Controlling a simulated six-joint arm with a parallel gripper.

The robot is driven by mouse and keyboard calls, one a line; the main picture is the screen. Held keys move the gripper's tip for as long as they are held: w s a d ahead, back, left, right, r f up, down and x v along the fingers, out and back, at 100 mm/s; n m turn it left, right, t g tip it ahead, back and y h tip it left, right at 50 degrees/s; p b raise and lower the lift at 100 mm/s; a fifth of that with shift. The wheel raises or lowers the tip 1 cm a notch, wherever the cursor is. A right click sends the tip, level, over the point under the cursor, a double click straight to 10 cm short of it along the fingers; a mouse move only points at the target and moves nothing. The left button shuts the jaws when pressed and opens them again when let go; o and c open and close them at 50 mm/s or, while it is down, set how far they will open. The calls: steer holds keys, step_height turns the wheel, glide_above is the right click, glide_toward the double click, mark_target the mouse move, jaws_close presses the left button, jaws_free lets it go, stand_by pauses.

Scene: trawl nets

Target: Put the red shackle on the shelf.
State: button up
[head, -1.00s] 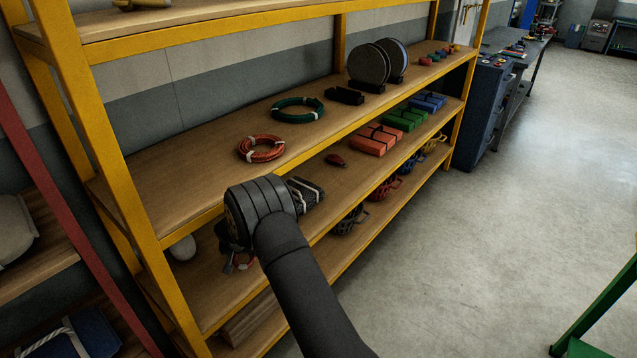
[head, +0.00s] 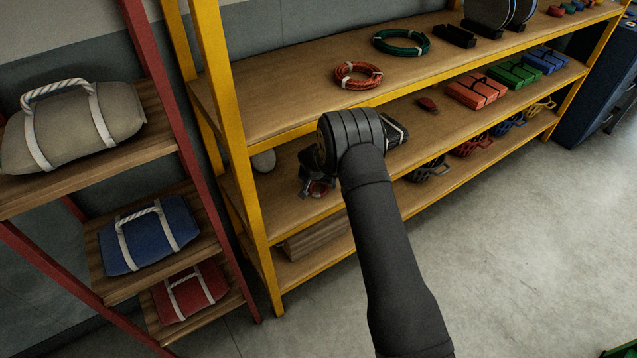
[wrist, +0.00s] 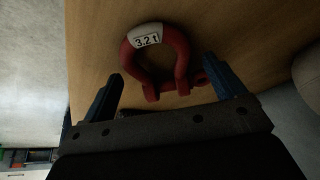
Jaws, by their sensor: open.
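The red shackle (wrist: 183,50) has a white label reading "3.2 t" and lies on the wooden shelf board (wrist: 255,35) in the wrist view. My gripper (wrist: 162,68) is open, with one blue finger on each side of the shackle's lower, pin end. The right finger looks very close to the pin's end; I cannot tell whether it touches. In the head view my gripper (head: 311,172) is at the left part of the yellow rack's middle shelf (head: 345,202), partly hidden by my arm. A bit of red shows there (head: 320,188), probably the shackle.
An orange rope coil (head: 341,79) and a green one (head: 376,43) lie on the shelf above. A yellow post (head: 245,190) stands left, beside a red-framed rack with bags (head: 150,235).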

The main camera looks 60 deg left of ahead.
mark_target(318, 185)
steer(key=shift+s+r, duration=0.1)
steer(key=shift+r, duration=0.35)
steer(key=v, duration=0.2)
steer(key=shift+s+d+r, duration=0.1)
steer(key=shift+r, duration=0.15)
steer(key=s+d, duration=0.8)
steer(key=shift+s+d, duration=0.3)
steer(key=shift+f, duration=0.1)
steer(key=w+a, duration=0.7)
steer(key=shift+w+a, duration=0.35)
steer(key=shift+w, duration=0.05)
steer(key=shift+w+a+f, duration=0.7)
steer(key=shift+w+f, duration=0.05)
steer(key=shift+f, duration=0.25)
steer(key=shift+w+a+f, duration=0.1)
steer(key=shift+f, duration=0.4)
